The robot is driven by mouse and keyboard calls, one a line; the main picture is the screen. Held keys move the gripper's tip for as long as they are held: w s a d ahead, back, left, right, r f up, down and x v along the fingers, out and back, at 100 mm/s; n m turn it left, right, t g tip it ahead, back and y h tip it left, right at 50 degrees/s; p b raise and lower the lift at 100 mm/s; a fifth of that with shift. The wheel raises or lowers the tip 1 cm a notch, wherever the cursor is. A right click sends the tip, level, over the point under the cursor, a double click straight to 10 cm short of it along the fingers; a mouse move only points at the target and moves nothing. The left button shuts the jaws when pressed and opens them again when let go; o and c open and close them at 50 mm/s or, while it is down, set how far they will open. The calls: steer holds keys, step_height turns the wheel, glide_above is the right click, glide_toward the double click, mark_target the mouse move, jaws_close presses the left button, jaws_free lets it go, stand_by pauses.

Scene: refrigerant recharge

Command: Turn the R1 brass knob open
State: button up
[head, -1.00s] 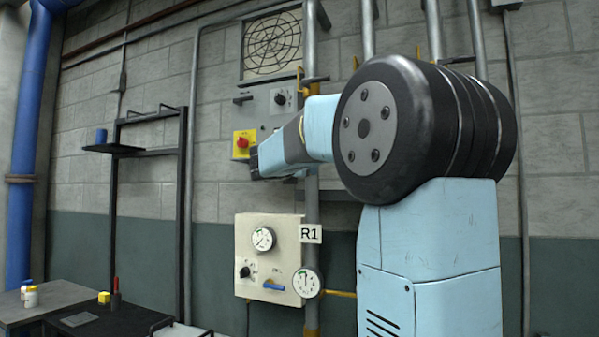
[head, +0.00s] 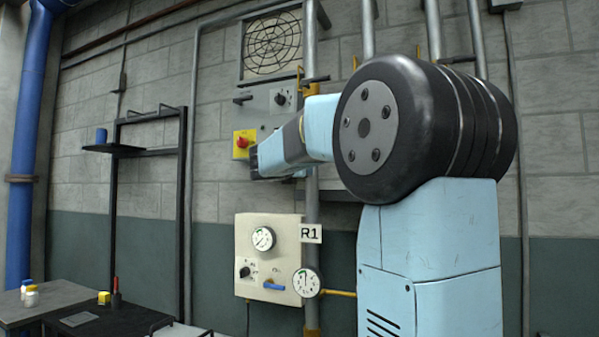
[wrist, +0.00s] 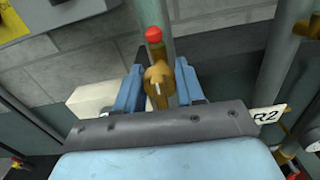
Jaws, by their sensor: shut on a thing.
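In the wrist view, a brass knob (wrist: 158,82) with a pale line on its face sits between the two blue fingers of my gripper (wrist: 159,88), which is shut on it. A brass stem with a red tip (wrist: 153,34) rises above the knob. A white tag (wrist: 268,115) at the right appears to read R2. The knob is hidden there.
A grey pipe (head: 312,205) runs down the wall by the R1 tag. A yellow box with a red button (head: 243,144) is close to my gripper. A black rack (head: 150,152) stands left.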

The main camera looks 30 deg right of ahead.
steer(key=m, duration=0.4)
steer(key=shift+d+m, duration=0.1)
steer(key=shift+m, duration=0.2)
steer(key=m, duration=0.4)
steer(key=shift+s+d, duration=0.1)
steer(key=m, duration=0.5)
steer(key=shift+f, duration=0.1)
steer(key=shift+d+f+m, duration=0.1)
steer(key=shift+f+m, duration=0.05)
steer(key=shift+m, duration=1.75)
steer(key=shift+f, duration=0.1)
steer(key=o, duration=1)
